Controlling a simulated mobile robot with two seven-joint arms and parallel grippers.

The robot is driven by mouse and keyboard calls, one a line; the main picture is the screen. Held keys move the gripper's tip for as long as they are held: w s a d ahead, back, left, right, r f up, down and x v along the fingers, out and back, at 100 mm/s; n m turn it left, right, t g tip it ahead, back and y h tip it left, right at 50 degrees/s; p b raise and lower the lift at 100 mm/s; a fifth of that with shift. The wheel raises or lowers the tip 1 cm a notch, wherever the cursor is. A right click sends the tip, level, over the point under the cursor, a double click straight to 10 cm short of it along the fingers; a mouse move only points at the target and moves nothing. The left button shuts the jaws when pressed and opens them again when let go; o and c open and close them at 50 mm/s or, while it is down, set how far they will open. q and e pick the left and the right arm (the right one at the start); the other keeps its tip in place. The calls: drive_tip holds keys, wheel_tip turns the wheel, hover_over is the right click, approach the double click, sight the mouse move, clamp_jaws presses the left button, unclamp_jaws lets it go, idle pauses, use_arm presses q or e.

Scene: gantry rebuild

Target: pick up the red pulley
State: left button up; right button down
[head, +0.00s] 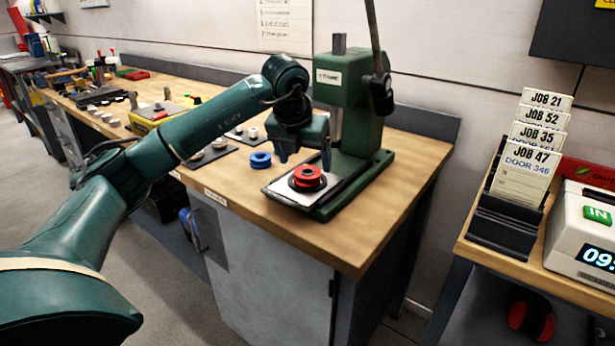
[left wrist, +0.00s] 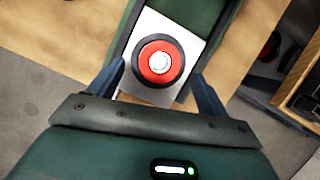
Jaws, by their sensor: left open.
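The red pulley (head: 307,176) sits on a dark round piece on the pale plate (head: 287,192) of the green press (head: 345,100). In the left wrist view the red pulley (left wrist: 160,61) shows from above, with a dark ring around it and a light centre. My left gripper (head: 305,158) is open and empty, pointing down close above the pulley. In the left wrist view its two fingers (left wrist: 160,82) stand apart on either side, toward the near edge of the pulley. My right gripper is not in view.
A blue pulley (head: 260,160) lies on the wooden bench (head: 330,240) left of the press. The press column and lever (head: 375,40) rise right behind my gripper. A job card rack (head: 505,215) and a white clock box (head: 585,235) stand on another bench at right.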

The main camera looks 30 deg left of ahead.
sight(306, 168)
use_arm(q)
drive_tip(key=x, duration=0.3)
drive_tip(key=shift+f, duration=0.35)
drive_tip(key=shift+r, duration=0.1)
drive_tip(key=c, duration=1.1)
